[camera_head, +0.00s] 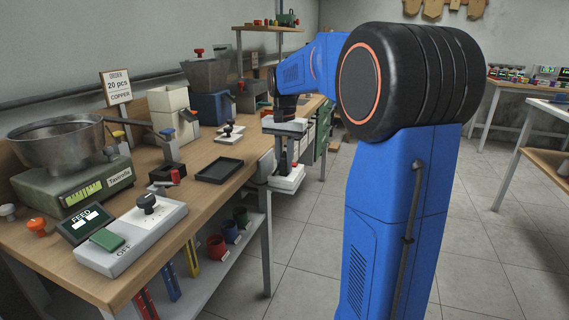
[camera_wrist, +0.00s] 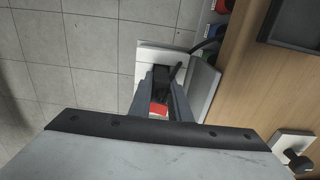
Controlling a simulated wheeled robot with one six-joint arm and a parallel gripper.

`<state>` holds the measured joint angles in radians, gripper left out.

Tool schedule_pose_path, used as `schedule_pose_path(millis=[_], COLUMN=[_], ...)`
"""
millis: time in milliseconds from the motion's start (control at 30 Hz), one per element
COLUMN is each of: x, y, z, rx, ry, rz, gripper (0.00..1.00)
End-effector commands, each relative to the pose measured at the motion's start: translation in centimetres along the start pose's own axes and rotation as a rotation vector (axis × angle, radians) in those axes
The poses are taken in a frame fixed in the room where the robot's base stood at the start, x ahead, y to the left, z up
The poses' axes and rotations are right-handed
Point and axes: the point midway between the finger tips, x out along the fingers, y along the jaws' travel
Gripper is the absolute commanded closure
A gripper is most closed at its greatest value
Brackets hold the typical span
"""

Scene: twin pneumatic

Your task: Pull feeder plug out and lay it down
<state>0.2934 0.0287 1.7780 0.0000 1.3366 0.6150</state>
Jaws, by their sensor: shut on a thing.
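My gripper (camera_head: 286,160) points down beside the front edge of the workbench, over a white box-like fixture (camera_head: 288,180) with a red bit showing near the fingertips. In the wrist view my gripper (camera_wrist: 161,92) is shut on a dark piece, which I take to be the feeder plug (camera_wrist: 163,78). A red part (camera_wrist: 158,109) shows between the fingers. The white fixture also shows in the wrist view (camera_wrist: 148,58), behind the plug. A black cable (camera_wrist: 206,42) runs from there towards the bench. Whether the plug is seated or free is hidden by the fingers.
The wooden workbench (camera_head: 225,194) carries a dark shallow tray (camera_head: 219,170), a FEED/OFF control box (camera_head: 132,238), and a metal bowl (camera_head: 55,140) on a green scale (camera_head: 75,185). Coloured bins (camera_head: 217,247) sit on the lower shelf. The tiled floor (camera_head: 300,260) in front is clear.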

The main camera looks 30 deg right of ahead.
Motion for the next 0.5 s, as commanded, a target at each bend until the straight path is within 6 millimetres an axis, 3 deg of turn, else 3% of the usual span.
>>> schedule_pose_path(millis=[500], x=[-0.97], y=[-0.03], z=[-0.04], rx=[0.0], ry=[0.003], rz=[-0.002], gripper=[1.0])
